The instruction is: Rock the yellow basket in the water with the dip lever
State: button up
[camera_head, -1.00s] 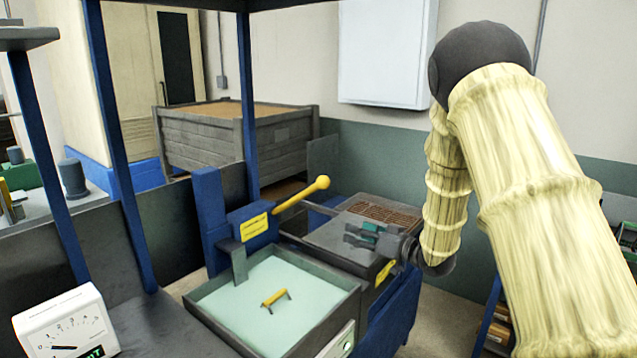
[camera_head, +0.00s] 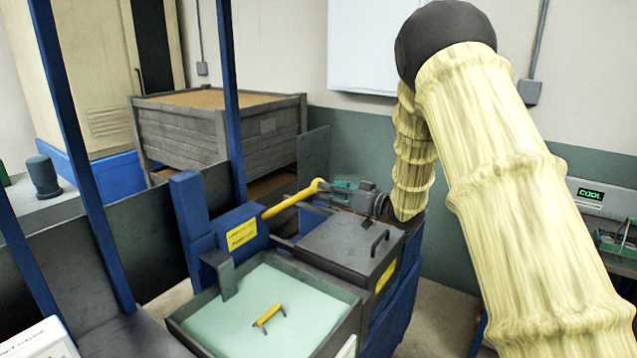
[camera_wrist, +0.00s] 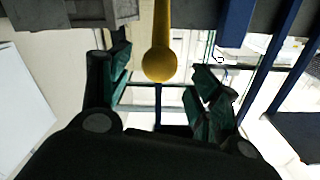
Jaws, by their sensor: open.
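The dip lever (camera_head: 290,203) is a yellow bar with a ball knob, slanting up to the right from a blue bracket with a yellow label. My gripper (camera_head: 343,188) is by the knob end in the head view. In the wrist view the yellow knob (camera_wrist: 160,65) appears between the spread green fingers of my gripper (camera_wrist: 165,95), with gaps on both sides. The jaws are open. The yellow basket shows only as its handle (camera_head: 267,315) above the pale green water; the rest is hidden. The water tank (camera_head: 325,288) has a grey rim.
A dark lidded box (camera_head: 340,258) with a handle stands right of the tank, below my gripper. Blue posts (camera_head: 228,95) rise at the left. A grey crate (camera_head: 180,130) stands behind.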

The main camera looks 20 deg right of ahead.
jog(key=x, duration=0.2)
jog(key=shift+w+a+p, duration=0.15)
jog(key=shift+w+p, duration=0.2)
jog(key=shift+w+a+r+p, duration=0.15)
jog(key=shift+w+a+p, duration=0.15)
jog(key=shift+w+a, duration=0.45)
jog(key=shift+w, duration=0.2)
jog(key=shift+s, duration=0.1)
